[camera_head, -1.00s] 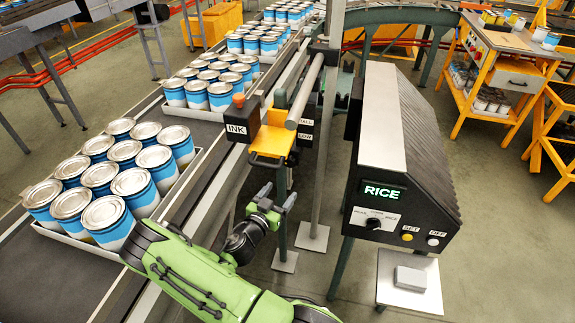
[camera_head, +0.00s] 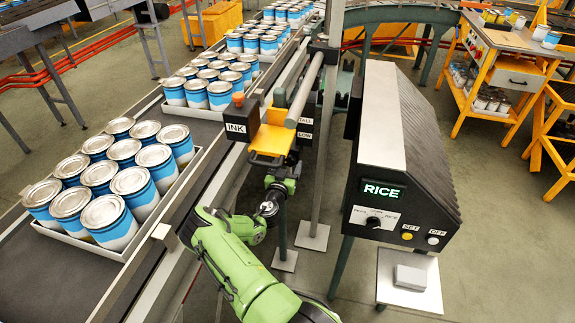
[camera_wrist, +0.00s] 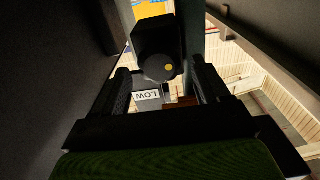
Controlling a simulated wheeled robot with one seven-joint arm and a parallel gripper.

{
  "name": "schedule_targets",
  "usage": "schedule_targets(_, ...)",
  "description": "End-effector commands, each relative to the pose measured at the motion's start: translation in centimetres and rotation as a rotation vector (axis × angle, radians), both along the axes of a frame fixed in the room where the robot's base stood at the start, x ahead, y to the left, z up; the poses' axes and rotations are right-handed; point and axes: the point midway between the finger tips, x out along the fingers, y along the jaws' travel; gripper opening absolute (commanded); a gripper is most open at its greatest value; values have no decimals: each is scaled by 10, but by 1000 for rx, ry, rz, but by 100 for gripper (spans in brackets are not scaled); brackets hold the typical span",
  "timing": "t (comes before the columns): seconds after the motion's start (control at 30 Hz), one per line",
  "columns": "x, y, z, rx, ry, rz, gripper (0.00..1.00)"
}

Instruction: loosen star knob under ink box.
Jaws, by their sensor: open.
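The black ink box (camera_head: 241,121) with an INK label stands beside the conveyor in the head view, next to a yellow bracket (camera_head: 268,147). My gripper (camera_head: 283,181) is just below that bracket, pointing up towards its underside. In the wrist view a dark, rounded knob (camera_wrist: 159,67) with a yellow dot at its centre hangs beneath a black block. My open gripper (camera_wrist: 166,84) has one finger on each side of the knob, with gaps visible. I cannot tell whether the knob is fully between the pads. The knob is hidden in the head view.
A sloped black cabinet (camera_head: 400,150) with a RICE display stands to the right, and a grey post (camera_head: 323,150) rises close to my gripper. Trays of blue-and-white cans (camera_head: 120,180) line the conveyor at left.

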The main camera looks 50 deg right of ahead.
Motion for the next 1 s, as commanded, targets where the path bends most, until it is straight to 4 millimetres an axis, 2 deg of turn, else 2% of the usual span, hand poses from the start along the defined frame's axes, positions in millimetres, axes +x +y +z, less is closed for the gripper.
schedule_targets(0.1, 3, -7, 0, 0, 1, 0, 75)
schedule_targets(0.33, 3, -7, 0, 1, 1, 0, 73)
schedule_targets(0.7, 3, -7, 0, 1, 1, 0, 18)
schedule_targets(1.0, 3, -7, 0, -17, 39, 0, 18)
